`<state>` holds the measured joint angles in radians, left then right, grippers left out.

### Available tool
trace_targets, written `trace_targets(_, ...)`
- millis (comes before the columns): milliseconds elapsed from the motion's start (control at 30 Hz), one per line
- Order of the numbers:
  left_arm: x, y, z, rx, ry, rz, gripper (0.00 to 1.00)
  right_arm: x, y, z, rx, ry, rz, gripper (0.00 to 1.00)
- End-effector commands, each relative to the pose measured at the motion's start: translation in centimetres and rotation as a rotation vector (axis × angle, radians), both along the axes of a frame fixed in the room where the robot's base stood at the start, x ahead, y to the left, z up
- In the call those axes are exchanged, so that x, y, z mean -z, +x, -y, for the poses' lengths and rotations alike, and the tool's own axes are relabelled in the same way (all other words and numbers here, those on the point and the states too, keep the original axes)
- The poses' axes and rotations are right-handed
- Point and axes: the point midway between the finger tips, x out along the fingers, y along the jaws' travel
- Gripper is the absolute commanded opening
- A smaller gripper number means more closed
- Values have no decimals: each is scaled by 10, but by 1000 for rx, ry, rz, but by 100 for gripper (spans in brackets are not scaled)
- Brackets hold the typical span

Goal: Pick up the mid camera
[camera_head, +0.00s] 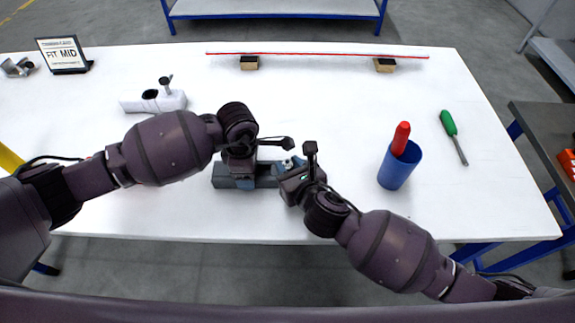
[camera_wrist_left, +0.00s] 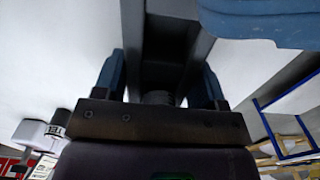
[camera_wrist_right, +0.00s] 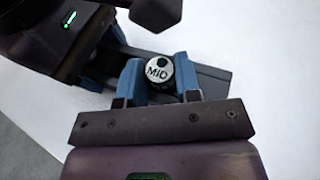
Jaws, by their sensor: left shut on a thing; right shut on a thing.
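The mid camera (camera_wrist_right: 158,70) is a small dark cylinder whose pale round end reads MID. In the right wrist view it is between the blue fingers of my right gripper (camera_wrist_right: 157,82), which is shut on it, at the dark grey channel-shaped part (camera_wrist_right: 207,80). I cannot tell whether it touches that part. In the head view my right gripper (camera_head: 289,167) is at the right end of the grey part (camera_head: 222,178). My left gripper (camera_head: 243,182) is shut on the grey part, seen between its fingers in the left wrist view (camera_wrist_left: 170,45).
A sign (camera_head: 62,54) reads FIT MID. A white part (camera_head: 135,105) with a dark hole lies behind my left arm. A blue cup (camera_head: 399,170) with a red-handled tool and a green screwdriver (camera_head: 449,124) are right. A red-edged bar (camera_head: 320,54) lies on blocks at the back.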

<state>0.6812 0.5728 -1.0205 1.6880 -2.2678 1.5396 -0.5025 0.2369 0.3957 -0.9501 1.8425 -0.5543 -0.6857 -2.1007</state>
Motion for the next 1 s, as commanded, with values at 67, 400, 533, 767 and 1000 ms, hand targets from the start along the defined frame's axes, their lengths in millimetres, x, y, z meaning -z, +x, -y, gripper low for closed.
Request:
trace_targets(67,2,-1,0,-1,2,-4,40,-2,-1,-2,-2,30,40,5)
trace_targets(400,2,-1,-3,-4,7,-4,40,-7,-4,-2,-6,106,187,0)
trace_targets(533,3,-1,-3,-5,8,-4,40,-9,-4,-2,-6,121,217,0)
trace_targets(767,3,-1,-4,-5,10,-5,40,-9,-5,-2,-9,136,251,0)
trace_targets(1000,4,-1,-5,-8,12,-5,39,-26,-11,1,-12,137,260,0)
